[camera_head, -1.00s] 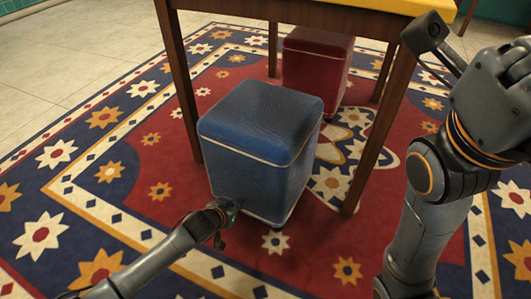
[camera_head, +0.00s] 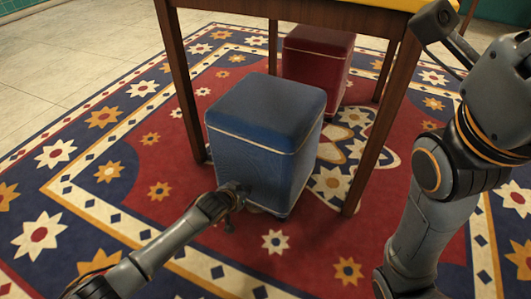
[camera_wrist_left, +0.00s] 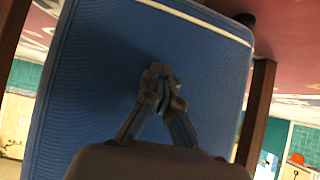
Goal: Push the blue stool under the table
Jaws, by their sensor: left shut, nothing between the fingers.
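The blue stool (camera_head: 262,130) is a padded cube with a white piping line, standing upright on the rug between the two front legs of the table (camera_head: 345,14). Its back part reaches in under the tabletop's front edge in the head view. My left gripper (camera_head: 236,192) is shut and empty, with its tips at the low front face of the stool. In the left wrist view the shut fingers (camera_wrist_left: 160,80) are against or very close to the blue face (camera_wrist_left: 90,75).
A red stool (camera_head: 317,55) stands under the table behind the blue one. The table's front legs (camera_head: 181,85) stand left and right of the blue stool, the right leg (camera_head: 385,120) close to it. The patterned rug (camera_head: 150,190) is flat and clear in front.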

